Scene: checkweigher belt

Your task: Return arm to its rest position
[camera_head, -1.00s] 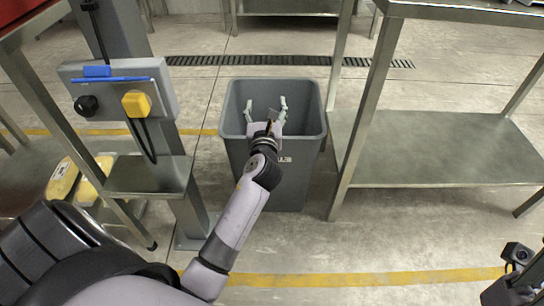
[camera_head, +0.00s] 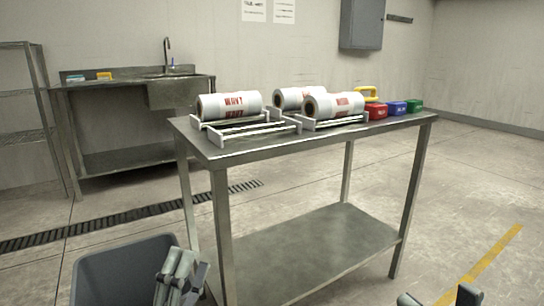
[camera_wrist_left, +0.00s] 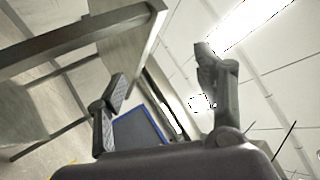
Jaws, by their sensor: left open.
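My left gripper (camera_head: 180,266) shows at the bottom left of the head view, in front of the grey bin (camera_head: 112,262), with its fingers raised and seen close together from the side. In the left wrist view my left gripper (camera_wrist_left: 163,90) has its two fingers wide apart with nothing between them, so it is open and empty. Its arm is out of the head view below. Dark parts of my right gripper (camera_head: 440,299) just show at the bottom right edge; the rest is cut off.
A steel table (camera_head: 300,145) stands ahead, carrying printed film rolls (camera_head: 229,105) on racks and red, blue (camera_head: 397,108) and green boxes. A sink bench (camera_head: 130,130) stands at the back left. A drain grate (camera_head: 130,215) crosses the floor. Floor right of the table is clear.

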